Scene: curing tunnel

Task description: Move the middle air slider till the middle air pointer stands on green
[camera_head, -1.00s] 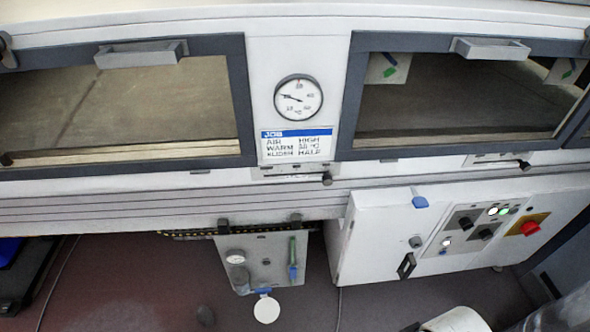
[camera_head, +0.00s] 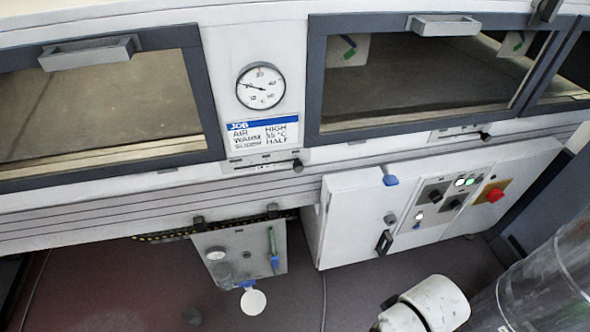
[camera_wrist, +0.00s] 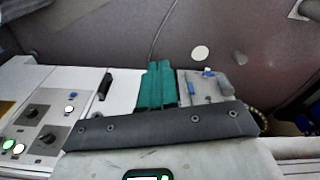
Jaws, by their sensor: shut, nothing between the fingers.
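In the head view, a slider slot (camera_head: 258,168) with a dark knob (camera_head: 298,165) at its right end lies under the job card. A second slot (camera_head: 455,132) with a dark knob (camera_head: 485,136) lies further right, under the window. I cannot tell which is the middle air slider, and I see no clear air pointer on green. My gripper (camera_wrist: 159,66) shows only in the wrist view, as teal fingers closed together, empty. It points at the cabinet and floor side, and neither slider knob shows there.
A round dial (camera_head: 260,86) is above the job card (camera_head: 262,133). A white cabinet (camera_head: 350,220) with a red button (camera_head: 494,192) stands below at right. A grey panel (camera_head: 238,250) hangs to its left. Window handles (camera_head: 90,52) jut out above. Floor is open in front.

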